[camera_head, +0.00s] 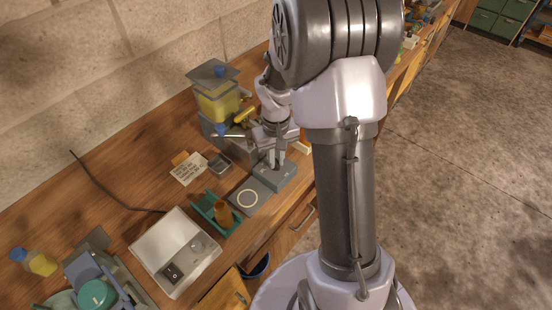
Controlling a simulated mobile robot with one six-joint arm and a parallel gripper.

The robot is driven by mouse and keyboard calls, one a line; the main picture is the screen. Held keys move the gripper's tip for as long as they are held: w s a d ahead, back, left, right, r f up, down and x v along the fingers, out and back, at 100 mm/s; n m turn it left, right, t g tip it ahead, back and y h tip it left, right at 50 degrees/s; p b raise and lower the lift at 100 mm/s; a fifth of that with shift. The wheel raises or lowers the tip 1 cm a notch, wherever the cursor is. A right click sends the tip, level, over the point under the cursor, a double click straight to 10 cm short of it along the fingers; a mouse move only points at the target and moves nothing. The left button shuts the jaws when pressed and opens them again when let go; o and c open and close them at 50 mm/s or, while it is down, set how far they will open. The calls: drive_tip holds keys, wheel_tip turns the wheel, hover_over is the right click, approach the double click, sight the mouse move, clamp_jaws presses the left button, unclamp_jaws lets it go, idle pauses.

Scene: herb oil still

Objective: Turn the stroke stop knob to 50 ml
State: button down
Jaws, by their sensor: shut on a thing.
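My gripper (277,158) points down over a small grey block (280,178) at the front edge of the wooden bench. Its fingers are closed on a small part on top of the block, apparently the stroke stop knob, which the fingers mostly hide. No scale or volume marks can be read at this size. Behind the gripper stands a dispenser with a yellow-filled clear tank (217,104), a grey lid and a yellow handle (244,115). My arm hides part of it.
A grey plate with a pale ring (247,199) adjoins the block. Left of it are a green tray (208,204) with a brown bottle (223,214), a white switch box (170,252) and a white card (189,168).

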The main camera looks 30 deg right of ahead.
drive_tip(key=m+b, duration=0.1)
drive_tip(key=m, duration=0.5)
drive_tip(key=shift+a+m, duration=0.1)
drive_tip(key=shift+m, duration=0.3)
idle(0.4)
drive_tip(key=c, duration=1.5)
unclamp_jaws()
drive_tip(key=shift+o, duration=0.2)
wheel_tip(320, 180, up, 18)
drive_tip(key=p, duration=0.5)
drive_tip(key=shift+f+p, duration=0.25)
drive_tip(key=shift+p, duration=0.05)
drive_tip(key=shift+a, duration=0.1)
